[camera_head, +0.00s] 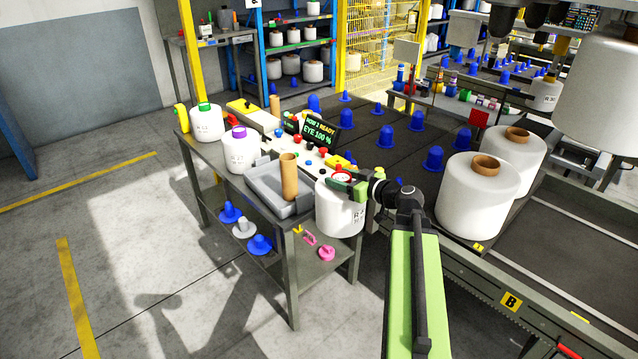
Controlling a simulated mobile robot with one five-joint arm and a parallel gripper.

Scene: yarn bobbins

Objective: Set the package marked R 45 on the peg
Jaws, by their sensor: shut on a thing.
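My gripper (347,184) is shut on a white yarn package (338,215) near the right front corner of the grey table. The package is upright, with a red ring at its top. Its label shows an R, but the number is too small to read surely. Whether its base touches the table is unclear. Blue pegs stand on the dark deck behind, such as a peg (433,159) to the right and a peg (385,137) farther back. I cannot tell which peg is meant. The gripper's fingers partly cover the package top.
A grey tray (262,192) with an upright brown tube (289,178) is left of the held package. White packages with green (206,124) and purple (240,154) tops stand farther left. Two large packages (476,205) (513,160) stand right of my arm. A display (320,130) stands behind.

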